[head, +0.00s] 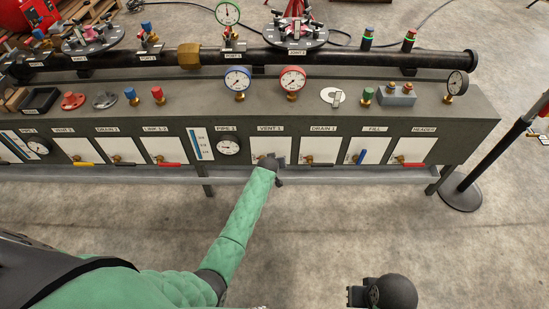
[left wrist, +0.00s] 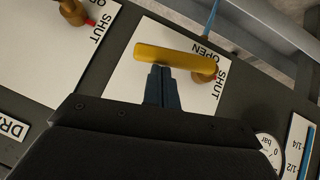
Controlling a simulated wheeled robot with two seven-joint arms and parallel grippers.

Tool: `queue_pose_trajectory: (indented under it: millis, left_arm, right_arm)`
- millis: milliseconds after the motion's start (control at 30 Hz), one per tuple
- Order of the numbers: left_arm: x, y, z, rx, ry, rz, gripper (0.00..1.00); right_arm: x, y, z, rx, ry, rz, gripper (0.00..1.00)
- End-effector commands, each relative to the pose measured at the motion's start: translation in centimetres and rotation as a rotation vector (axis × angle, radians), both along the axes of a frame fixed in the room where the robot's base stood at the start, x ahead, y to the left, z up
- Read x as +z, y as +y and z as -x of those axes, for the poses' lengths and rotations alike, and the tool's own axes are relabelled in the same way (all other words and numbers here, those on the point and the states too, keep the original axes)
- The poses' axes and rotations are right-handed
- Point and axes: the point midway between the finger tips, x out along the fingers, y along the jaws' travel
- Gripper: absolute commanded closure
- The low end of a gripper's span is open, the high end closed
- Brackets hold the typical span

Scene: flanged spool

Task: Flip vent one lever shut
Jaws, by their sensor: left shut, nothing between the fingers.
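The vent one panel is the white plate under the VENT 1 label (head: 270,128) in the head view. My left gripper (head: 270,160) is in front of it and hides most of its lever. In the left wrist view the yellow lever (left wrist: 170,56) crosses the white plate (left wrist: 143,82), running left from its brass pivot (left wrist: 207,72). The words OPEN and SHUT stand by the pivot end. My left gripper (left wrist: 161,72) is shut and empty, its fingertips at the lever's long edge. I cannot tell whether they touch it.
Neighbouring panels carry similar levers: a black one at DRAIN 1 (head: 322,164) on the right, and a red one at LINK 1-2 (head: 168,165) further left. The PIPE 1 gauge (head: 228,147) is just left of vent one. A grey rail runs below the panels.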

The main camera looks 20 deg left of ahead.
Motion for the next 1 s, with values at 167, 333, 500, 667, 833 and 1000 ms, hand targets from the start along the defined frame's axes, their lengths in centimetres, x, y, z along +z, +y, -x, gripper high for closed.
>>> queue_pose_trajectory:
  millis: [167, 333, 500, 667, 833, 1000]
  left_arm:
    - [-0.6, -0.5, -0.2, 0.001, 0.007, -0.024, 1.00]
    - [-1.2, -0.9, -0.3, 0.000, 0.007, -0.022, 1.00]
    - [-1.7, -1.1, -0.4, 0.001, 0.005, -0.021, 1.00]
    - [-2.0, -1.3, -0.4, 0.001, 0.006, -0.022, 1.00]
    - [-2.2, -1.4, -0.3, 0.001, 0.007, -0.022, 1.00]
    - [-2.3, -1.4, -0.3, 0.001, 0.008, -0.021, 1.00]
  right_arm:
    - [-1.1, 0.1, -0.4, 0.001, 0.000, 0.001, 0.75]
    - [-1.3, 0.1, -0.4, 0.001, 0.000, 0.000, 0.75]
    - [-0.9, 0.2, -0.3, 0.000, -0.003, -0.002, 0.75]
    - [-0.6, 0.2, -0.1, 0.000, 0.002, -0.002, 0.75]
    - [-0.5, 0.1, 0.1, 0.001, 0.004, -0.001, 0.75]
    - [-0.5, 0.1, 0.0, 0.001, 0.003, -0.001, 0.75]
